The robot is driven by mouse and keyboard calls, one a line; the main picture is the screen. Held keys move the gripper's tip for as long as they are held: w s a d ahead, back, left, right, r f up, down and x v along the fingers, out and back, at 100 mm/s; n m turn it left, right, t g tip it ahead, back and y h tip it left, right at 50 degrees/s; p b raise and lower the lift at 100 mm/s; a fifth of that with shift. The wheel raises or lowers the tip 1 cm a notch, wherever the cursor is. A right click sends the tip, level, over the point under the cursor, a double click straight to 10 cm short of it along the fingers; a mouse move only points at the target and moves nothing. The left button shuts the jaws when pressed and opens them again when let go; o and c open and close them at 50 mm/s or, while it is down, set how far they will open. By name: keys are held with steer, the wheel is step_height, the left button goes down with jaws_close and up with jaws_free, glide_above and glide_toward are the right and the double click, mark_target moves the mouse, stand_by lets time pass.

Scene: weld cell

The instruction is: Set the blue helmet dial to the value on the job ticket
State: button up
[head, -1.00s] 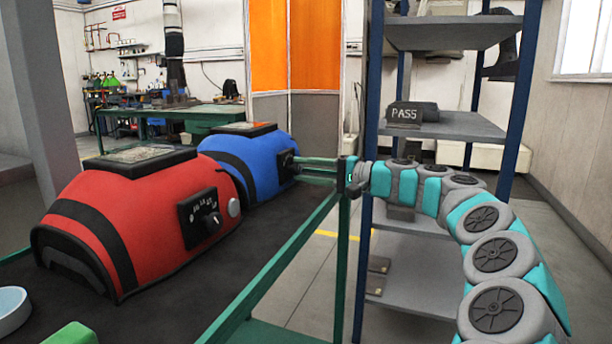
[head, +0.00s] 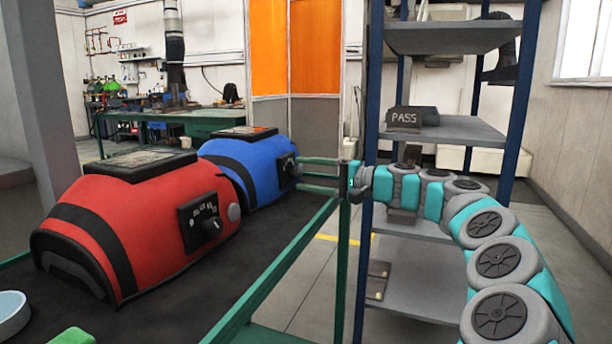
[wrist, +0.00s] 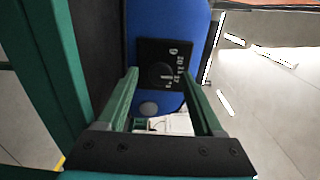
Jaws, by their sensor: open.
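The blue helmet (head: 255,165) sits on the dark bench top behind the red helmet. Its black dial plate (head: 287,167) is on the side facing my arm. My gripper (head: 305,175) reaches in from the right, its green fingers level with the plate. In the wrist view, the blue helmet (wrist: 170,20) fills the upper middle. The dial knob (wrist: 160,74) lies between the lines of my two open fingers (wrist: 165,82), with pale numbers beside it. The numbers are too small to read surely. I cannot tell whether the fingertips touch the knob. No job ticket is recognisable.
The red helmet (head: 140,220) with its own dial (head: 204,222) stands nearer on the bench (head: 190,305). A green bench rail runs below my gripper. A blue-posted shelf (head: 450,127) with a PASS block (head: 405,118) stands at right, close behind my arm.

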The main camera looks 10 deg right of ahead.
steer(key=v, duration=0.7)
steer(key=shift+s+d, duration=0.15)
